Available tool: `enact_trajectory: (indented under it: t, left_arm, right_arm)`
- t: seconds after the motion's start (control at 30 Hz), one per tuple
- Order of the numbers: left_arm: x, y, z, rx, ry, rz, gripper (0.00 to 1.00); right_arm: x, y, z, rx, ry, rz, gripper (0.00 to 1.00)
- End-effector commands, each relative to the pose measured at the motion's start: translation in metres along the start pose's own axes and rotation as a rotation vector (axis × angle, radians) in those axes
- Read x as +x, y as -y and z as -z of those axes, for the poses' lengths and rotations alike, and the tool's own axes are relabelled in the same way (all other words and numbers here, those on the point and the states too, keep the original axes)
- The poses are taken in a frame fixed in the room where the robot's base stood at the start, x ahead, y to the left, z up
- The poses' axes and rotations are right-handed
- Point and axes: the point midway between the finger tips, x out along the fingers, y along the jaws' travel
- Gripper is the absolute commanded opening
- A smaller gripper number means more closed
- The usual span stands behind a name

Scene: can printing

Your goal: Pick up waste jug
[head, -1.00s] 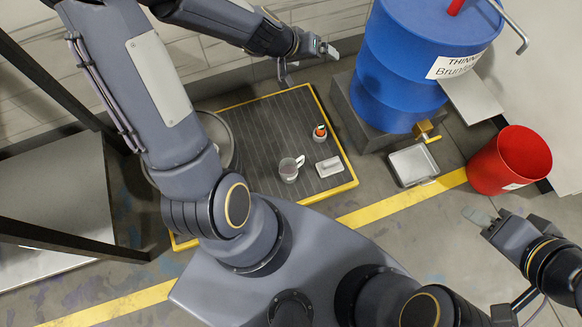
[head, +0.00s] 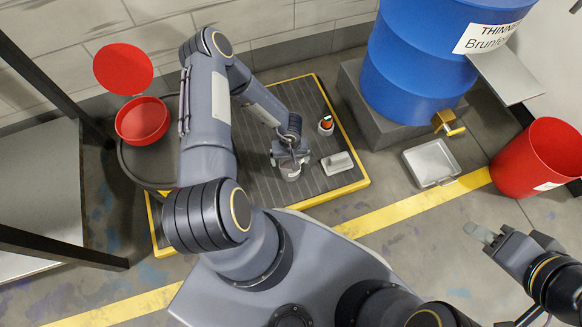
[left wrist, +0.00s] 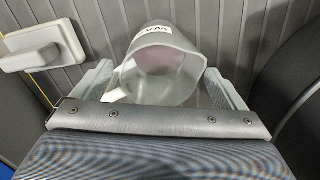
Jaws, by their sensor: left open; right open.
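The waste jug (left wrist: 160,62) is a translucent grey jug with a handle and a label reading "WA", upright on the dark ribbed mat (head: 255,185). In the head view only part of the jug (head: 291,173) shows below my left gripper (head: 290,155). In the left wrist view my left gripper (left wrist: 158,92) is open, with one finger on each side of the jug. I cannot tell whether either finger touches it. My right gripper (head: 484,238) is open and empty over the floor at the right.
A white block with a handle (head: 337,163) and a small cup with a red item (head: 326,124) stand near the jug. An open red bin (head: 142,120) is at the left. A blue drum (head: 415,60), metal tray (head: 431,161) and red bucket (head: 535,160) stand right.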

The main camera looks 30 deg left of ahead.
Motion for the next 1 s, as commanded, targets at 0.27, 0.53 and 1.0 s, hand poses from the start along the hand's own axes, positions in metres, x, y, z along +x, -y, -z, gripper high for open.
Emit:
enact_trajectory:
  t: [0.27, 0.53, 1.0]
  left_arm:
    - [0.044, -0.001, 0.0, -0.002, 0.0, 0.0, 0.93]
    - [0.044, -0.001, 0.0, -0.001, -0.001, 0.0, 0.91]
    - [0.043, -0.002, 0.0, 0.0, -0.002, -0.001, 0.38]
  right_arm:
    - [0.026, -0.012, -0.013, 0.0, 0.0, 0.0, 0.41]
    - [0.024, -0.011, -0.012, 0.0, 0.0, 0.0, 0.41]
    - [0.024, -0.011, -0.012, 0.0, 0.0, 0.0, 0.41]
